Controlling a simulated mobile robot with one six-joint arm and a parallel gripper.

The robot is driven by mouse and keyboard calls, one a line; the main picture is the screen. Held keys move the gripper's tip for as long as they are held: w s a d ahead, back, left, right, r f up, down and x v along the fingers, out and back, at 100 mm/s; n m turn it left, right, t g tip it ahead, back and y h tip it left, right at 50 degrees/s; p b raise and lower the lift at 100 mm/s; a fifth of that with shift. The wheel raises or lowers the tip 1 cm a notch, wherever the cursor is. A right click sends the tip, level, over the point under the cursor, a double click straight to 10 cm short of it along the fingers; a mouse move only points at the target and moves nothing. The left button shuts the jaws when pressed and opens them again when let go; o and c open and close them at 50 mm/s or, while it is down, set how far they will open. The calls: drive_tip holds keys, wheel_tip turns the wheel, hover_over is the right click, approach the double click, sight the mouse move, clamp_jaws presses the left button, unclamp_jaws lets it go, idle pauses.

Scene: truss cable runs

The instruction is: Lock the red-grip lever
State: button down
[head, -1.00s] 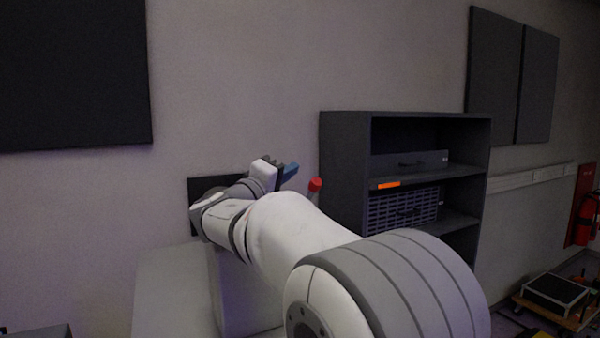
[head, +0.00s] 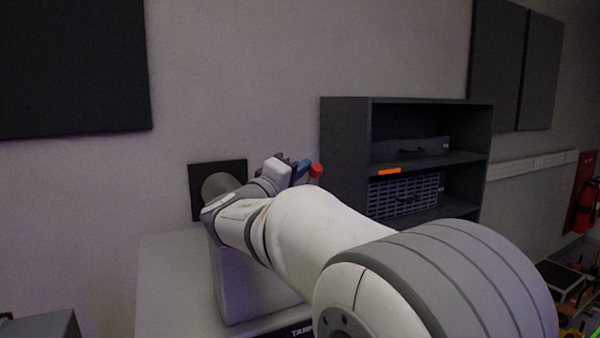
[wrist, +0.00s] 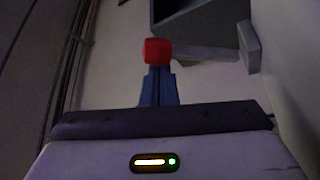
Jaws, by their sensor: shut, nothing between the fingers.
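In the wrist view the red grip (wrist: 157,51) sits straight ahead, just beyond the fingertips. My gripper (head: 303,172) has its blue fingers together with nothing between them; they also show in the wrist view (wrist: 158,84). The fingertips are at or very close to the grip; I cannot tell if they touch.
A dark shelf unit (head: 345,150) stands right of the lever, close to my gripper. A dark square plate (head: 235,170) is on the wall behind my wrist. A grey cabinet top (head: 170,270) lies below the arm.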

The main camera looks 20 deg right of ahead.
drive_tip(key=shift+s+f+b, duration=0.25)
drive_tip(key=shift+f+b, duration=0.2)
drive_tip(key=shift+b, duration=0.45)
drive_tip(key=shift+s+r, duration=0.1)
drive_tip(key=shift+r, duration=0.1)
drive_tip(key=b+v, duration=0.2)
drive_tip(key=v, duration=0.6)
drive_tip(key=shift+b, duration=0.4)
